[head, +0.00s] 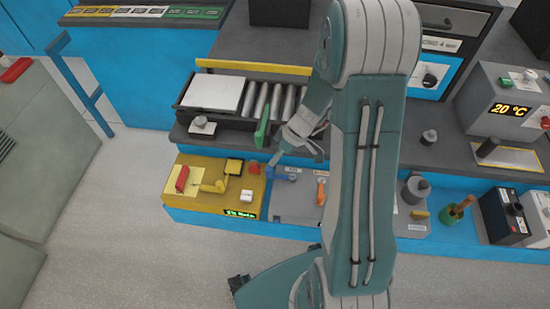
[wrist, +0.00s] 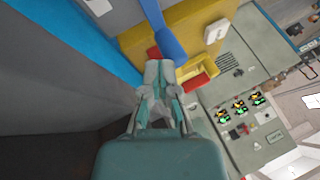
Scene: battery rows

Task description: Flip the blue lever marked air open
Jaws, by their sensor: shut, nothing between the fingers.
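The blue lever (head: 276,161) stands on a grey panel right of the yellow box in the head view. In the wrist view the blue lever (wrist: 162,32) reaches down from the top edge, its rounded end just beyond my fingertips. My gripper (wrist: 159,72) is shut and empty, with its fingertips close together. In the head view my gripper (head: 284,147) is just above the lever. I cannot tell whether the fingertips touch the lever. The marking is too small to read.
A yellow box (head: 213,200) with red and yellow parts stands left of the lever. An orange lever (head: 320,193) is on the right of the grey panel. A green upright piece (head: 263,127) and a roller tray (head: 247,122) are behind. My arm hides part of the bench.

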